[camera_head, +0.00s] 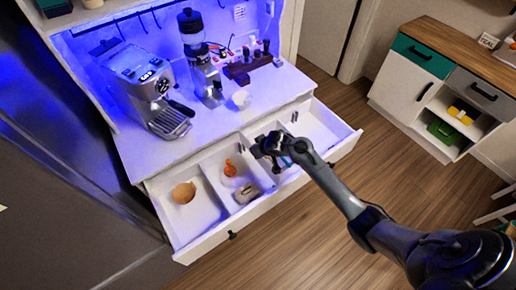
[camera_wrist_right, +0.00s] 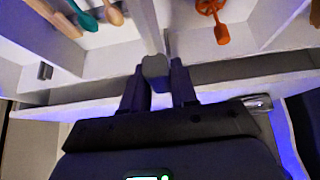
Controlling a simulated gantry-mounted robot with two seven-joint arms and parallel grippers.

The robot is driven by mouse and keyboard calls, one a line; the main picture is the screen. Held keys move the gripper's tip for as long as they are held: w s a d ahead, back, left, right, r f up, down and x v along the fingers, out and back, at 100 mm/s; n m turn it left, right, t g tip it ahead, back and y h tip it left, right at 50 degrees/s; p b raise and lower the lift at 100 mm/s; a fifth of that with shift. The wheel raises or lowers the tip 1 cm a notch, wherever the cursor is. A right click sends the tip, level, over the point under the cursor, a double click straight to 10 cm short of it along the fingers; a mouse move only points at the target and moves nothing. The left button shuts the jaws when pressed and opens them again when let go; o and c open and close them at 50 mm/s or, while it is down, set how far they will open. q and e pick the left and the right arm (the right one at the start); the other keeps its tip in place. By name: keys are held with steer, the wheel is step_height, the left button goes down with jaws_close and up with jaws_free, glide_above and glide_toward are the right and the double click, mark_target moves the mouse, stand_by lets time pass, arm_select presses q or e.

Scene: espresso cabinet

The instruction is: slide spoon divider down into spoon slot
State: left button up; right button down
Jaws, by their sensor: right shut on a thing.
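My right gripper (camera_head: 270,147) reaches over the open drawer from the right. In the wrist view its two fingers (camera_wrist_right: 158,88) are closed on the grey end of a pale upright divider (camera_wrist_right: 155,66). The divider stretches away between compartments of the drawer, with spoons on either side. An orange spoon (camera_wrist_right: 221,34) lies to its right, and wooden and teal spoons (camera_wrist_right: 88,18) lie to its left. The orange utensil also shows in the head view (camera_head: 230,169). The divider's lower edge and the slot are hidden, so I cannot tell how they meet. My left gripper is not in view.
The white drawer (camera_head: 205,249) is pulled out below the counter. Its left compartments hold a round tan item (camera_head: 184,193) and a small pale block (camera_head: 247,194). An espresso machine (camera_head: 150,88) and a grinder (camera_head: 200,70) stand above. The right compartment looks empty.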

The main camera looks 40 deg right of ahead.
stand_by(0.8)
steer(key=shift+p, duration=0.35)
steer(key=shift+p, duration=0.45)
stand_by(0.6)
stand_by(0.6)
steer(key=shift+p, duration=0.4)
steer(key=shift+f, duration=0.15)
steer(key=shift+f+b, duration=0.6)
steer(key=shift+f, duration=0.2)
steer(key=shift+f+b, duration=0.55)
steer(key=shift+f, duration=0.4)
